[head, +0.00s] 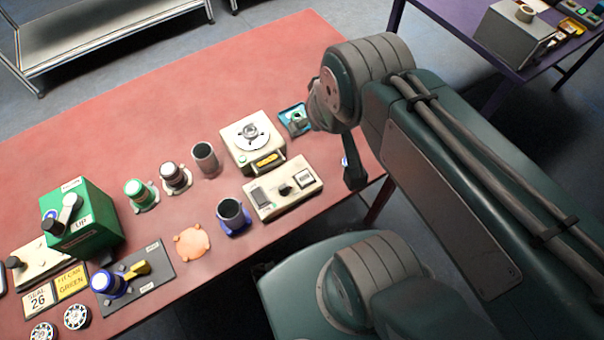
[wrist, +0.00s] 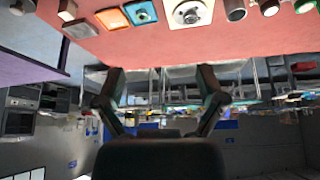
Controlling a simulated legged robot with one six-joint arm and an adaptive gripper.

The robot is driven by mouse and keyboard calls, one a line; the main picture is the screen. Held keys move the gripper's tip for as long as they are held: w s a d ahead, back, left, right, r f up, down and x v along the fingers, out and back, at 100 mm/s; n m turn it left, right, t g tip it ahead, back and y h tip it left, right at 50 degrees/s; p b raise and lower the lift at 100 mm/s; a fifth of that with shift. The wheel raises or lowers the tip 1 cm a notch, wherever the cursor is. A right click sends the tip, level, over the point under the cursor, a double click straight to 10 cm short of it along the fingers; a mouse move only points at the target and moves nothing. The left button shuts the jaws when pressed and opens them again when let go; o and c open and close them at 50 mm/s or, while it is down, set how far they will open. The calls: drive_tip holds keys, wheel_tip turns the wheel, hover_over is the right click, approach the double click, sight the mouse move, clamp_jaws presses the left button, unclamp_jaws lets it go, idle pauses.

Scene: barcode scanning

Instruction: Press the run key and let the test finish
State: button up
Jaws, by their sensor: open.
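A cream control box (head: 283,188) sits near the front edge of the red table. It has a dark window at its left, a black knob in the middle and a pale key (head: 305,177) at its right; the key's lettering is too small to read. Behind it stands a cream device (head: 252,141) with a round plate on top and a yellow strip on its front; its plate also shows in the wrist view (wrist: 188,13). My gripper (wrist: 160,74) is open and empty, its two fingers wide apart. In the head view it is right of both, mostly hidden by my arm.
A teal tray (head: 294,121) stands right of the device. Grey and blue cups, capped jars, an orange disc (head: 192,243), a green crank box (head: 80,217) and a lever plate (head: 133,275) lie leftward. The back of the red table (head: 230,62) is clear.

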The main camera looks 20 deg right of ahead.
idle(0.4)
clamp_jaws()
idle(1.2)
